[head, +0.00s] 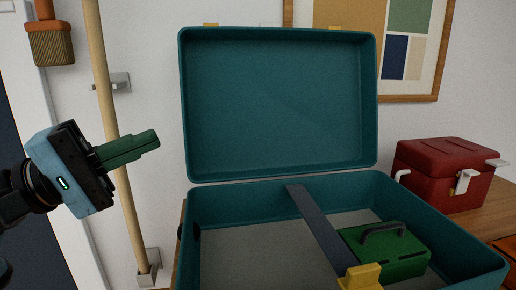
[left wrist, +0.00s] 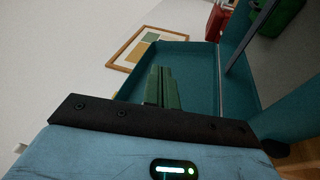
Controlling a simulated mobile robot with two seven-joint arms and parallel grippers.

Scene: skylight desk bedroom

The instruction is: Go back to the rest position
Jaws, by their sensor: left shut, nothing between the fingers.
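My left gripper (head: 152,141) is at the left of the head view, in the air to the left of the open teal case. Its dark green fingers are together with nothing between them, and they point right. In the left wrist view the shut fingers (left wrist: 162,75) show in front of the case's lid (left wrist: 190,65). The teal case (head: 192,235) stands on a wooden surface with its lid (head: 280,105) upright. My right gripper does not show in either view.
The case holds a green box with a handle (head: 385,250), a dark bar (head: 318,228) and a yellow piece (head: 360,278). A red box (head: 445,175) stands right. A wooden pole (head: 105,110) and hanging brush (head: 52,42) are left, near my arm. A framed picture (head: 408,98) hangs behind.

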